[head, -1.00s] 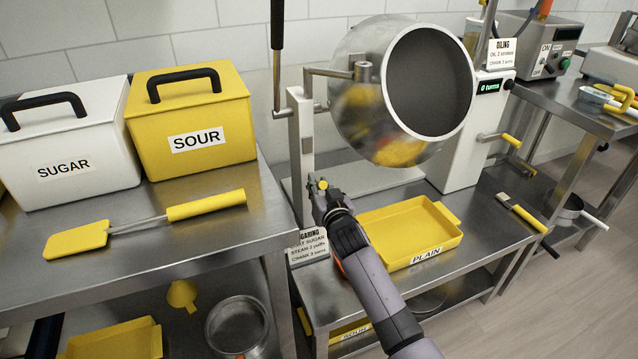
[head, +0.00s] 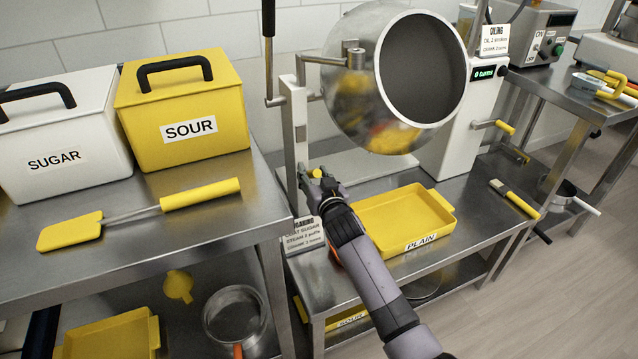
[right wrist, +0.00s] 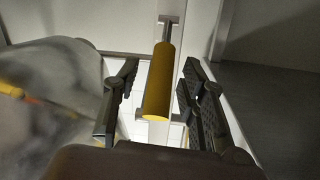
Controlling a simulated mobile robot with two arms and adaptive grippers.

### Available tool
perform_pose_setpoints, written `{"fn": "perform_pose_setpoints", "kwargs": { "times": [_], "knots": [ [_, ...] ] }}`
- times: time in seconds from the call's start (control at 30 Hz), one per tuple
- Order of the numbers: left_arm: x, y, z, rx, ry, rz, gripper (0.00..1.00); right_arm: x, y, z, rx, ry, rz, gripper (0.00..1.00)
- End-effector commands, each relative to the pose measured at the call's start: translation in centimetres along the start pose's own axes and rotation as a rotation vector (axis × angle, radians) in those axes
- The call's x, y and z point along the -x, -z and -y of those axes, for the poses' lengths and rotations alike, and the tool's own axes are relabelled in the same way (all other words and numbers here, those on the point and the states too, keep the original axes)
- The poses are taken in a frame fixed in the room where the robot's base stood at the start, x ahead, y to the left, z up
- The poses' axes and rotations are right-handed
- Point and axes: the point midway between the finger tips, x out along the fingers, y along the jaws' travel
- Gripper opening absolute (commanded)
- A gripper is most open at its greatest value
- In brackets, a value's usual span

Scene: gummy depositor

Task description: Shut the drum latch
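The steel drum (head: 352,112) hangs tilted on its stand, its dark round mouth facing front right. The latch shows as a small yellow grip (head: 317,173) low on the white post (head: 294,140), left of the drum. My right gripper (head: 312,182) is at this grip and partly covers it. In the right wrist view the yellow grip (right wrist: 160,85) lies between the two dark fingers of my right gripper (right wrist: 156,100). The fingers are open, with a gap on each side of the grip. My left gripper is not in view.
The yellow PLAIN tray (head: 440,228) lies on the bench below the drum, beside my right arm. A sign card (head: 303,238) stands at the post's foot. A crank with a yellow handle (head: 505,128) juts from the white column. A yellow spatula (head: 200,194) lies on the left table.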

Motion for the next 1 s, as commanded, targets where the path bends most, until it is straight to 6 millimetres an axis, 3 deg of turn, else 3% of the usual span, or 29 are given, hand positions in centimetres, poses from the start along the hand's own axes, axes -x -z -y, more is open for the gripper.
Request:
{"fn": "perform_pose_setpoints", "kwargs": {
  "times": [0.7, 1.0],
  "knots": [
    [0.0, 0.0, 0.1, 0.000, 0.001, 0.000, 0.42, 10.4, -0.1, 0.0, 0.000, 0.000, 0.001, 0.39],
    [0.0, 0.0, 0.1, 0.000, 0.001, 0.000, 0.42, 11.7, 0.0, 0.0, 0.001, 0.000, 0.000, 0.39]
  ]
}}
